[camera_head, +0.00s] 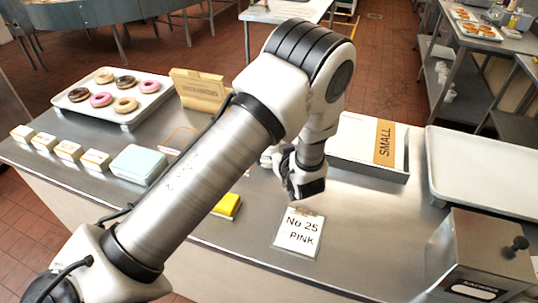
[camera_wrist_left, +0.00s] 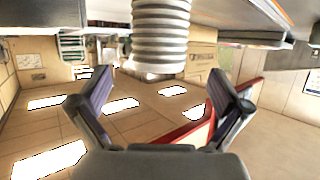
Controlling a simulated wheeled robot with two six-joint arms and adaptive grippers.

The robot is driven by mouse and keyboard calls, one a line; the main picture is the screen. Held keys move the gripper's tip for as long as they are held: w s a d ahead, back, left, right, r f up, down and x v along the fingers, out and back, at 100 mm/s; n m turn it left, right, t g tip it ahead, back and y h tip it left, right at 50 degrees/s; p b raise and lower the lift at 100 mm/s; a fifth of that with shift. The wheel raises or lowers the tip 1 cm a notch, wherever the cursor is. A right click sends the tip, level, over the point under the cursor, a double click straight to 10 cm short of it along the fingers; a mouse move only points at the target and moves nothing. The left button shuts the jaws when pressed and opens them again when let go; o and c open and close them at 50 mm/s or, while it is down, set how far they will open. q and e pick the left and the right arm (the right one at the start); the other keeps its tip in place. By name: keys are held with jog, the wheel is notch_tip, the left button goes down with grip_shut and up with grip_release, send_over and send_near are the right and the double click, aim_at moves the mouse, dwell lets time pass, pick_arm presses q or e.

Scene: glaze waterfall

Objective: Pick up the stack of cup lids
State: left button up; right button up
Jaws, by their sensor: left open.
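The stack of cup lids (camera_wrist_left: 160,38) shows in the left wrist view as a white ribbed column at top centre. This view is upside down, with the ceiling lights low in the picture. My left gripper (camera_wrist_left: 159,76) is open and empty, its two dark fingers apart on either side of the column's line; no contact shows. In the head view my left gripper (camera_head: 304,188) points down over the counter, and my arm hides much of what is behind it. I cannot make out the stack clearly there. My right gripper is not in view.
On the steel counter (camera_head: 350,235) are a donut tray (camera_head: 142,104), a box marked SMALL (camera_head: 350,150), a No 25 PINK card (camera_head: 299,233), a blue box (camera_head: 138,164), a yellow item (camera_head: 228,205), an empty white tray (camera_head: 485,170) and a metal dispenser (camera_head: 480,255).

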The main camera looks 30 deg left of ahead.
pick_arm(q)
jog(key=p+x, duration=0.1)
jog(key=x, duration=0.1)
jog(key=p+x, duration=0.1)
jog(key=x, duration=0.1)
jog(key=p+x, duration=0.1)
jog(key=x, duration=0.1)
jog(key=shift+w+r, duration=0.1)
jog(key=shift+r, duration=0.2)
jog(key=shift+w+a+f, duration=0.15)
jog(key=shift+a+f, duration=0.15)
jog(key=c, duration=0.9)
jog(key=shift+d+r, duration=0.15)
jog(key=shift+d, duration=0.05)
jog(key=c, duration=0.3)
jog(key=shift+c, duration=0.2)
jog(key=shift+a, duration=0.15)
